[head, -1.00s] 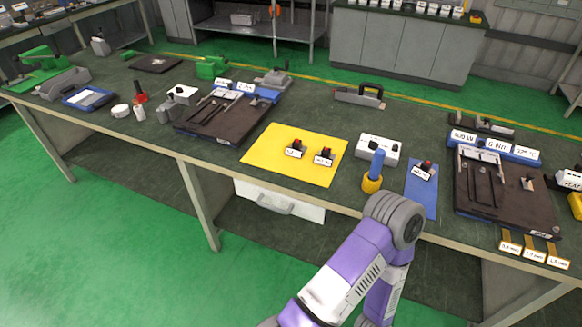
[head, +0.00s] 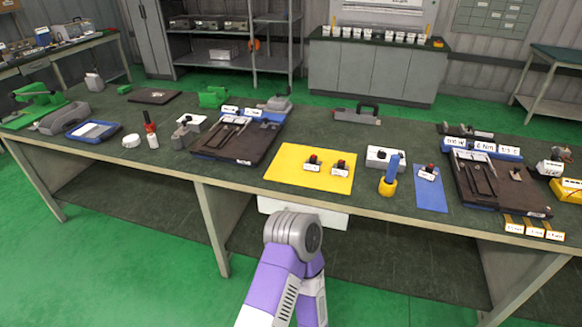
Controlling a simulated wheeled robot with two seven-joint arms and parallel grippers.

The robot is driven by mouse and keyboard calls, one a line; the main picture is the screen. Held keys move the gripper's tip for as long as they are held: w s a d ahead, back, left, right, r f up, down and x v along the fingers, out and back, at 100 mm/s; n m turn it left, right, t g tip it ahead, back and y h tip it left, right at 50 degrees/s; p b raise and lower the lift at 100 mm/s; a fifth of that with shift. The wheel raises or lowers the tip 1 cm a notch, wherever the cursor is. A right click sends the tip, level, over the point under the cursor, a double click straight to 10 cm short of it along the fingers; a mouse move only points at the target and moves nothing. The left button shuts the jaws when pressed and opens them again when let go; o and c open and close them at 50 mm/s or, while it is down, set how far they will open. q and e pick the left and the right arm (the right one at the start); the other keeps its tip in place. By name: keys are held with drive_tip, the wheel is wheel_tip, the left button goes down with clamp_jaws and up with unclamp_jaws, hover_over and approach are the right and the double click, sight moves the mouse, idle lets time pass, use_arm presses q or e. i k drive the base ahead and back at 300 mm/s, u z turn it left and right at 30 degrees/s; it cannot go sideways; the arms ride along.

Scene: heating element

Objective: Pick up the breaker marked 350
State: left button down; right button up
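Two small black breakers with red tops and white labels stand on the yellow mat (head: 290,178): a left one (head: 313,160) and a right one (head: 340,166). A third similar breaker (head: 430,170) stands on the blue mat (head: 431,196) to the right. Their labels are too small to read, so I cannot tell which is marked 350. One of my purple arms shows at the bottom centre, in front of the table edge; its gripper is not visible. Neither gripper is in view.
A blue-handled tool in a yellow holder (head: 388,188) and a white box (head: 384,157) stand between the mats. Dark fixture boards (head: 232,146) (head: 515,192) lie left and right.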

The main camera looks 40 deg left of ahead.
sight(340, 169)
drive_tip(key=u, duration=1.4)
drive_tip(key=i, duration=0.15)
drive_tip(key=z, duration=0.05)
